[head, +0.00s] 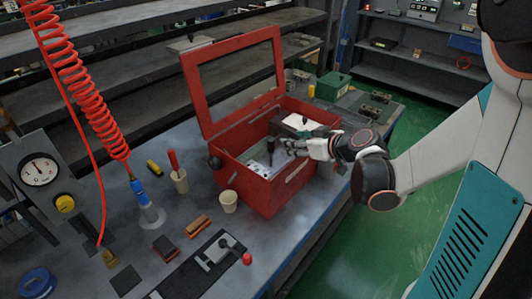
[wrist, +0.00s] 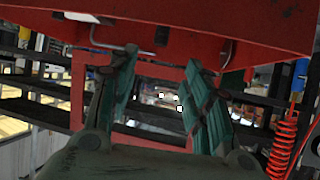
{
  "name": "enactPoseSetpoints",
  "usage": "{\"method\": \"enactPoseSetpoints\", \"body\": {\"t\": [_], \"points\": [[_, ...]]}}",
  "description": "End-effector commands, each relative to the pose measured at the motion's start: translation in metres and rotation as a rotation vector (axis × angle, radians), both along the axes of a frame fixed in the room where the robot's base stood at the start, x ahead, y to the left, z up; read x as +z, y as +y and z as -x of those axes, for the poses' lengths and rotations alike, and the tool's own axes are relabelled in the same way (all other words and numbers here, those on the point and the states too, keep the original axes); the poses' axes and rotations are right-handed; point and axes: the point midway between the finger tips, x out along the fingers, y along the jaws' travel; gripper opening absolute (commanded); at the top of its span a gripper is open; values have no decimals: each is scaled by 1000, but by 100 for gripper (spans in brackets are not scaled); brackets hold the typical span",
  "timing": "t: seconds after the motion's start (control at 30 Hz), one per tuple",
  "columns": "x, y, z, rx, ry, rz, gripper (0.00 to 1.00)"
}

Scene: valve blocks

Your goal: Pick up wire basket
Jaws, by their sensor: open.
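I cannot make out a wire basket for sure in either view. A red box (head: 262,192) with its framed lid (head: 196,92) raised stands on the workbench. My gripper (head: 288,144) is over the box's open top, reaching in from the right. In the wrist view its two teal fingers stand apart with nothing seen between them (wrist: 163,95). A thin grey bent rod (wrist: 120,47) shows by the left finger, under the red edge; I cannot tell what it belongs to. Inside the box are a pale block (head: 302,122) and a dark upright piece (head: 270,150), partly hidden.
On the bench (head: 300,235) are a cream cup (head: 229,202), a holder with a red-handled tool (head: 180,181), a brush (head: 198,227) and a clamp fixture (head: 218,255). A red coiled hose (head: 90,100) hangs at left. A green box (head: 332,86) stands behind.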

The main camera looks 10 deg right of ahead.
Motion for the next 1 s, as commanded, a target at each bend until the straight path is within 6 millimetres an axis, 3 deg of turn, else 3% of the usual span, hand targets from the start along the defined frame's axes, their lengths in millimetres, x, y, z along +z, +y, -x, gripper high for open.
{"method": "enactPoseSetpoints", "body": {"t": [0.5, 0.83, 1.0], "points": [[-39, 27, -61, 4, -5, 1, 45], [-50, 35, -77, 3, -5, 1, 45], [-63, 45, -95, 3, -5, 2, 45]]}}
